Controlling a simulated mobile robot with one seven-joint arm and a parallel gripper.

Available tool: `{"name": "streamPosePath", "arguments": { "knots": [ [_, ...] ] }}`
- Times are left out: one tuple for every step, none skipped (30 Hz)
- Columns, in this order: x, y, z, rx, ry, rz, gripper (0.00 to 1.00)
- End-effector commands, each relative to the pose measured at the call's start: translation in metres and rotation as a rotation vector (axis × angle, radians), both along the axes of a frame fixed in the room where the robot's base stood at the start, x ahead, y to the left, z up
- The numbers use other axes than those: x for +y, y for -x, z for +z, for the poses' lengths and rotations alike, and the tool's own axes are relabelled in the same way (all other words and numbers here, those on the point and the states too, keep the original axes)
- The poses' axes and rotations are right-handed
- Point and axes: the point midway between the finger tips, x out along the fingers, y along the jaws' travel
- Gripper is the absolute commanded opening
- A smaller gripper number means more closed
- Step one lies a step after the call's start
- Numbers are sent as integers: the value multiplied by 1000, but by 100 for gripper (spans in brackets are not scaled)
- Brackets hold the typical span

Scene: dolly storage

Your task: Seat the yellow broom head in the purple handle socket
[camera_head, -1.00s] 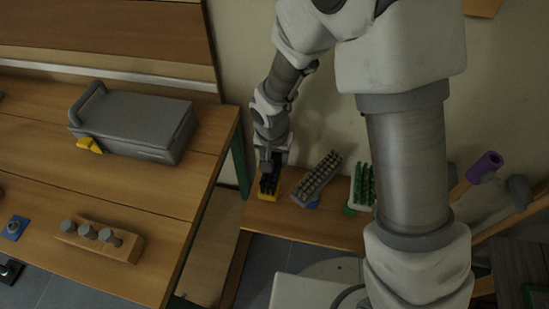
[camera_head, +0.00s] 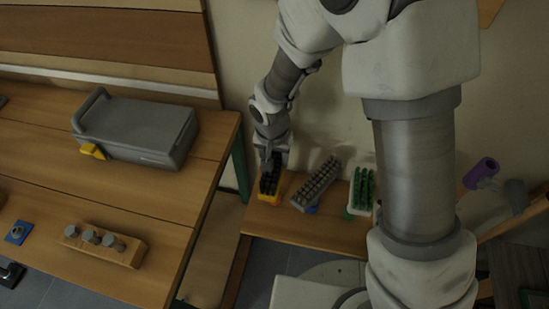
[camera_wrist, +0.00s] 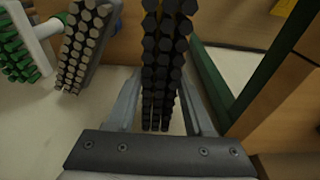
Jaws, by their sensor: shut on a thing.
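The yellow broom head (camera_head: 264,196) with black bristles stands bristles up at the left end of the low wooden shelf. My gripper (camera_head: 271,165) reaches down over it and is shut on it. The purple handle socket (camera_head: 481,172) is at the right, on the end of a handle leaning by the wall, apart from my gripper.
A grey-bristled head (camera_head: 318,182) and a green-bristled head (camera_head: 362,188) stand to the right on the shelf (camera_head: 300,228). A grey handle socket (camera_head: 515,195) is beside the purple one. The workbench (camera_head: 130,205) holds a grey toolbox (camera_head: 135,130) and a wooden block (camera_head: 105,245).

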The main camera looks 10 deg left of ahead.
Motion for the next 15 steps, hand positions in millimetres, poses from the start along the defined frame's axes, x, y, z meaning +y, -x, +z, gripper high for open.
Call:
{"name": "streamPosePath", "arguments": {
  "knots": [
    [0, 0, 0, -1, -1, 0, 0],
    [0, 0, 0, -1, 0, 0, 0],
    [0, 0, 0, -1, 0, 0, 0],
    [0, 0, 0, -1, 0, 0, 0],
    [0, 0, 0, -1, 0, 0, 0],
    [0, 0, 1, -1, 0, 0, 0],
    [0, 0, 1, -1, 0, 0, 0],
    [0, 0, 2, -1, -1, 0, 0],
    [0, 0, 4, -1, -1, 0, 0],
    [0, -1, 6, -1, -1, -1, 0],
    [0, 0, 8, -1, -1, -1, 0],
    [0, -1, 11, -2, -1, -1, 0],
    [0, 0, 14, -1, -1, -1, 0],
    [0, 0, 16, -1, -1, -1, 0],
    [0, 0, 20, -1, -1, -1, 0]
  ]
}}
